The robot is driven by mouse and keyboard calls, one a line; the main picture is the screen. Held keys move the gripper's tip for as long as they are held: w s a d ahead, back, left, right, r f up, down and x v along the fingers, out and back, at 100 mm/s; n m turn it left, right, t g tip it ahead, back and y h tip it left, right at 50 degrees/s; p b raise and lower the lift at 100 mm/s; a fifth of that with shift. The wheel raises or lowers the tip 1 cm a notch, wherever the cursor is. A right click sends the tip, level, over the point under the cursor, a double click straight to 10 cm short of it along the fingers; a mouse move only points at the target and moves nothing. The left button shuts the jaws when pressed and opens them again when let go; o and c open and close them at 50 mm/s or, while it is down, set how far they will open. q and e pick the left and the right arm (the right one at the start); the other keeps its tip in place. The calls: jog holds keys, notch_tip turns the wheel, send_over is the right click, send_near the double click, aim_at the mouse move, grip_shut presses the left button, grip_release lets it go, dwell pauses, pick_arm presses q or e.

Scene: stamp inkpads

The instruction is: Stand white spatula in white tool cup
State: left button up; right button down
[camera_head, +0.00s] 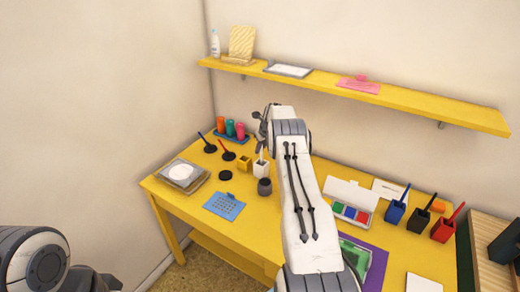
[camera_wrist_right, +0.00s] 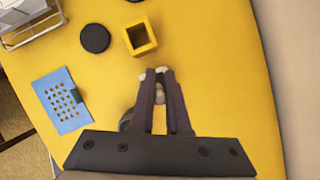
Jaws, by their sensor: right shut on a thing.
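My right gripper (camera_head: 261,126) is over the back left part of the yellow table, partly hidden by my forearm. In the right wrist view its two fingers (camera_wrist_right: 157,76) are nearly together, with a small pale piece between them. I take this for the white spatula (camera_wrist_right: 160,96); most of it is hidden. The white tool cup (camera_head: 261,169) stands upright just below the gripper in the head view. Its opening is hard to make out, and I cannot tell whether the spatula touches it. My left gripper is out of view.
A yellow cup (camera_head: 244,163) and a dark grey cup (camera_head: 264,187) stand close to the white cup. A black disc (camera_head: 225,175), a blue card (camera_head: 224,206) and stamps in round black bases are to the left. A yellow shelf (camera_head: 390,96) runs along the wall.

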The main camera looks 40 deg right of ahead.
jog(key=shift+f, duration=0.25)
jog(key=c, duration=0.9)
grip_release()
jog(key=shift+r, duration=0.1)
jog(key=shift+r, duration=0.1)
jog(key=b+v, duration=0.1)
jog(key=v, duration=1.1)
jog(key=shift+b, duration=0.35)
